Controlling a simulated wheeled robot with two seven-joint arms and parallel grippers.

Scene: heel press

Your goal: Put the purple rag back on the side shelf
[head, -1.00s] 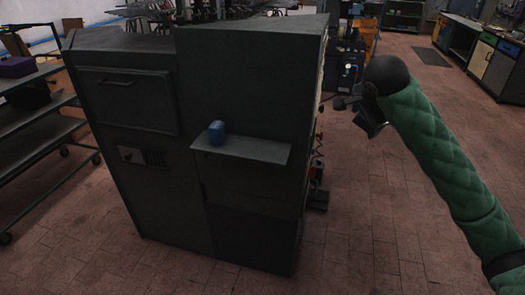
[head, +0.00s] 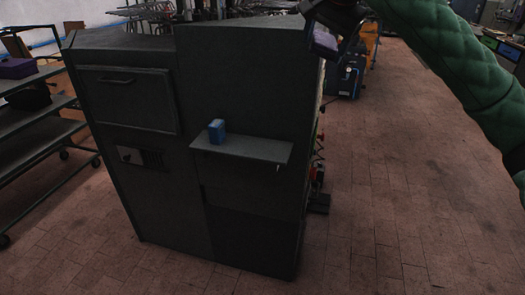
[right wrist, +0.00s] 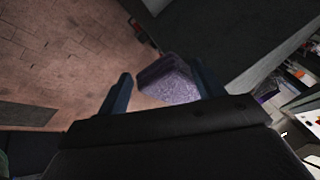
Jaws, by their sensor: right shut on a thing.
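The purple rag (head: 325,40) is in my right gripper (head: 330,24) at the top of the head view, high by the upper right edge of the grey machine. In the right wrist view the rag (right wrist: 170,82) sits between the two fingers (right wrist: 160,92), which are shut on it. The side shelf (head: 258,151) is a flat grey ledge on the machine's face, below and left of the gripper, well apart from it. My left gripper is not in view.
The grey machine (head: 240,90) fills the middle. A rack (head: 40,120) at the left holds a purple box (head: 17,68). The right part of the shelf is bare. The brick floor at the right is open.

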